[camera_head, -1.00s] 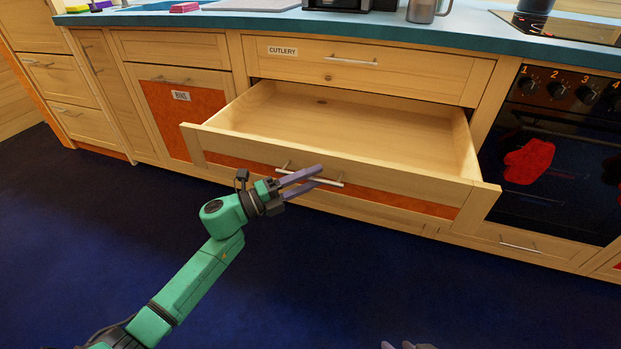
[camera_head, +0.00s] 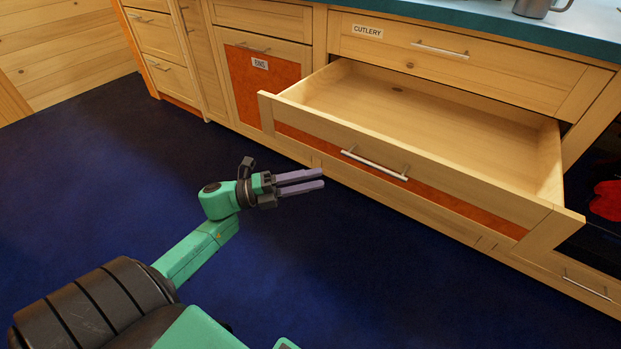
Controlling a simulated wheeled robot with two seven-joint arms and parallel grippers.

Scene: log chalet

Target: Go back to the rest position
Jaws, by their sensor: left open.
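My left gripper (camera_head: 322,180) is open and empty, over the blue floor in front of the open drawer. Its two purple-grey fingers point right, toward the drawer, and stand apart from the drawer's handle (camera_head: 374,164). The wide wooden drawer (camera_head: 440,128) under the cutlery drawer is pulled out and looks empty inside. Its front has an orange-red panel. My right gripper does not show.
The closed cutlery drawer (camera_head: 490,66) sits above the open one, under the teal worktop (camera_head: 470,15). A bins cupboard (camera_head: 262,85) stands to the left. The oven with a red cloth (camera_head: 606,200) is at the right edge. The blue floor (camera_head: 100,180) is clear at the left.

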